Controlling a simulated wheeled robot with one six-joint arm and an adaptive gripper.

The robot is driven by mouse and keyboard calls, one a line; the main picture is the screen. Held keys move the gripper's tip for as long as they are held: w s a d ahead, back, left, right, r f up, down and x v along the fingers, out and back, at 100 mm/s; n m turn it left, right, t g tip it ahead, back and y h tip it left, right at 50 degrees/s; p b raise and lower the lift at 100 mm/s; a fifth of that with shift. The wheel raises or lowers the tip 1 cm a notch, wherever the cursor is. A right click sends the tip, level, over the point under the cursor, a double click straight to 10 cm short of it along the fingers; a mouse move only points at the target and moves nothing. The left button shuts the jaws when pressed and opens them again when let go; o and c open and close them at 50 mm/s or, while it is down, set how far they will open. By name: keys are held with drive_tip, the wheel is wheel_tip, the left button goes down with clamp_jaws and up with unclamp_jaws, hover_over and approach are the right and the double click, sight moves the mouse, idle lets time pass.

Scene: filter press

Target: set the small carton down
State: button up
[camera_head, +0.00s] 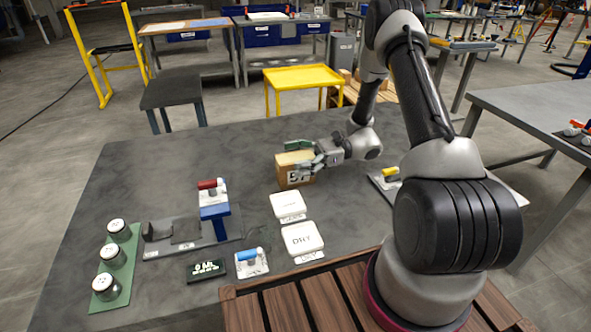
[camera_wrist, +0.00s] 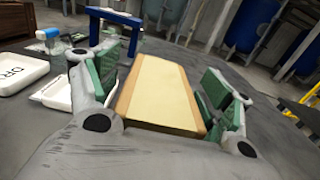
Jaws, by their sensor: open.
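The small carton (camera_head: 292,169) is a brown box with dark lettering on its front. It rests on the dark grey table, behind the white trays. In the wrist view the carton (camera_wrist: 157,92) shows its pale tape-covered top between the two green-padded fingers. My gripper (camera_head: 302,155) is open around the carton, one finger on each side. In the wrist view a gap shows between the carton and the right finger of my gripper (camera_wrist: 160,85); the left finger is close beside the carton, and I cannot tell whether it touches.
Two white trays (camera_head: 302,238) lie in front of the carton, one marked DRY. A blue press with a red handle (camera_head: 213,205) stands left of them. Several lidded jars (camera_head: 112,255) stand on a green mat at the far left. The table's back left is clear.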

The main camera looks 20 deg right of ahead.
drive_tip(key=c, duration=1.2)
drive_tip(key=shift+r, duration=0.15)
drive_tip(key=shift+c, duration=0.8)
